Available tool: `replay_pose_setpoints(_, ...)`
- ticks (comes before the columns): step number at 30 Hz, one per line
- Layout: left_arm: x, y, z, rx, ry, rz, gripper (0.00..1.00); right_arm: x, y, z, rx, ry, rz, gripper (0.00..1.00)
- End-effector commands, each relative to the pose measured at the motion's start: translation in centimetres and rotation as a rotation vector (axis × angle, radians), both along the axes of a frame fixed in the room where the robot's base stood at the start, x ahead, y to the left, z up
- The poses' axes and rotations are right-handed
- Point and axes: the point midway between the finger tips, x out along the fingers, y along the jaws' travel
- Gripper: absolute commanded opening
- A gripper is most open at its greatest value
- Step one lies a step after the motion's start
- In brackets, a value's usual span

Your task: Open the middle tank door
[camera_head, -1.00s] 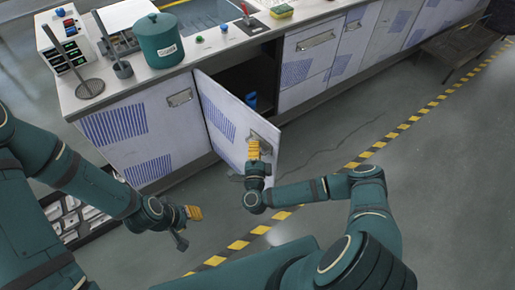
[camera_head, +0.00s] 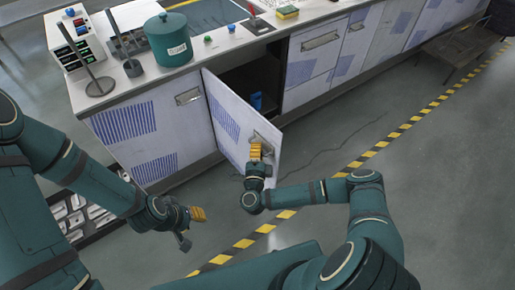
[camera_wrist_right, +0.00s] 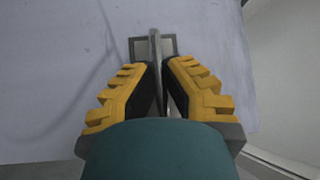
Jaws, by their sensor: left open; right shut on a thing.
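The middle tank door (camera_head: 228,122) is a white panel with blue stripes, and it stands swung outward from the bench, with the dark inside of the cabinet (camera_head: 242,82) showing behind it. My right gripper (camera_head: 256,150) is at the door's metal handle near its free edge. In the right wrist view, my right gripper (camera_wrist_right: 157,75) has its yellow and black fingers closed on the upright handle bar (camera_wrist_right: 154,48), against the pale door face. My left gripper (camera_head: 190,225) is open and empty, low in front of the left cabinet door.
A blue object (camera_head: 256,101) is inside the cabinet. The bench top (camera_head: 205,52) carries a teal pot (camera_head: 169,40), a sink and other tools. A yellow-black floor stripe (camera_head: 330,180) crosses open grey floor. A wire-mesh bench (camera_head: 462,48) stands at the far right.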

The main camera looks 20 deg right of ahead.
Motion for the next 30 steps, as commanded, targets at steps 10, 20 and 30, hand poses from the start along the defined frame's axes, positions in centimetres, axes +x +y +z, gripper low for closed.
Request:
replay_pose_setpoints(10,0.0,0.0,0.0,0.0,0.0,0.0,0.36,0.1,0.0,0.1,0.001,-0.003,0.002,0.4)
replay_pose_setpoints(20,0.0,0.0,0.0,0.0,0.0,0.0,0.36,-1.3,0.6,-0.2,0.001,0.001,0.002,0.4)
replay_pose_setpoints(30,0.0,0.0,0.0,0.0,0.0,0.0,0.36,-7.5,3.0,-1.0,0.002,0.0,0.004,0.4)
